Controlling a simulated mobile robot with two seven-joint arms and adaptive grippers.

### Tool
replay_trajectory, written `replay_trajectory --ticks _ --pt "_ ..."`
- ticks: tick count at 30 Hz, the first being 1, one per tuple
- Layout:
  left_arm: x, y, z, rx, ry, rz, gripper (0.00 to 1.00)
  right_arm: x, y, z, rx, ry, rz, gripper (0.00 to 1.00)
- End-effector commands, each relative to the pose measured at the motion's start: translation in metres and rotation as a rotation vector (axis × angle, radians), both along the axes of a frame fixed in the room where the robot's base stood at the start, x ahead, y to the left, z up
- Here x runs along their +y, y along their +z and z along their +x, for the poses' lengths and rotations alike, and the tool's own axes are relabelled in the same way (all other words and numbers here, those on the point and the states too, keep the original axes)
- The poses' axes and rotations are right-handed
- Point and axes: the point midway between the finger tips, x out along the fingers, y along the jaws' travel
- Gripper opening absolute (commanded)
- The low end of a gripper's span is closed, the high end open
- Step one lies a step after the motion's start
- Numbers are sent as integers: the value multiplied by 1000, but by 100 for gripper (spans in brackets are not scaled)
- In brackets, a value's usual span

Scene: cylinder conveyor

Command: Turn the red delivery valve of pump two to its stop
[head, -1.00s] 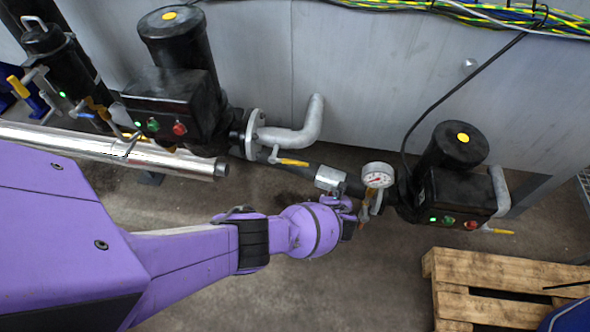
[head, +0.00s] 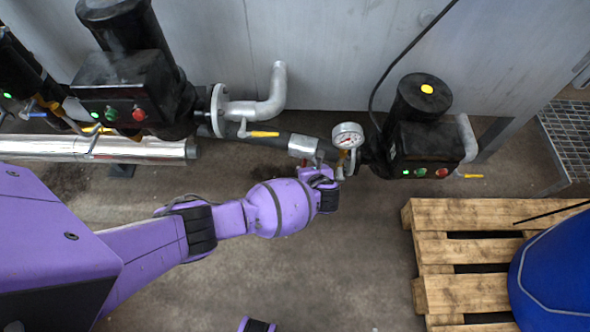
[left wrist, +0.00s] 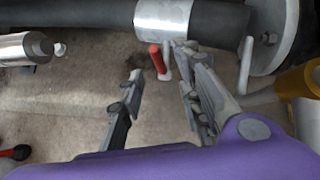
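In the left wrist view a small red valve handle (left wrist: 157,58) hangs below the black pipe (left wrist: 90,14), beside its silver sleeve (left wrist: 163,20). My left gripper (left wrist: 161,64) is open, its two dark fingers apart. The red handle shows between the fingertips in the picture; contact cannot be told. No label shows which pump is number two.
A round gauge (head: 348,135) stands close to my left gripper. A middle pump (head: 130,90) has a yellow-handled valve (head: 263,134) on its grey pipe. A wooden pallet (head: 435,250) with a blue drum (head: 560,275) is at the lower right. The floor in between is clear.

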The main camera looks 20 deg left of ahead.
Motion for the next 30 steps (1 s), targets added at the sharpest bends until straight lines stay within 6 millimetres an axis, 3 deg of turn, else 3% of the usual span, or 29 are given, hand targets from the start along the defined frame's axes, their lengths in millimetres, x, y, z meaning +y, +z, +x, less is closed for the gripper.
replay_trajectory --ticks 6,12,30 --pt "-12 26 -22 -1 1 -2 32 0 0 0 0 0 0 40" --pt "-18 39 -36 2 0 1 32 0 0 0 1 0 0 40" --pt "-19 42 -39 2 1 2 32 0 0 0 1 0 0 40"
